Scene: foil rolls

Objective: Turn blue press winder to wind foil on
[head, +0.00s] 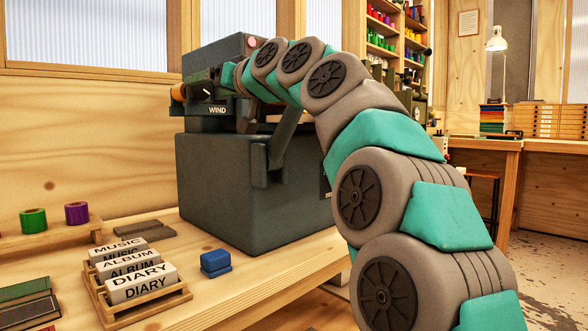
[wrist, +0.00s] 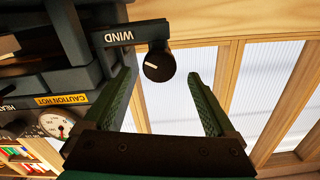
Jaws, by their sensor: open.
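The press (head: 250,190) is a dark blue-grey machine standing on the wooden bench. Its winder is a round black knob (wrist: 159,66) with a white pointer line, beside a "WIND" label (wrist: 118,36) in the wrist view. The label also shows in the head view (head: 217,111). My gripper (wrist: 159,74) is open, with one green finger on each side of the knob in the wrist view. The knob appears between the fingertips; I cannot tell whether they touch it. In the head view my arm reaches over the press and its end is small and partly hidden.
A copper-coloured roll (head: 178,92) sits at the press's left end. Green (head: 34,219) and purple (head: 76,213) foil rolls stand on a rack at left. A tray (head: 150,308) of labelled blocks and a blue block (head: 215,262) are in front. A "CAUTION HOT" label (wrist: 64,101) is near the gripper.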

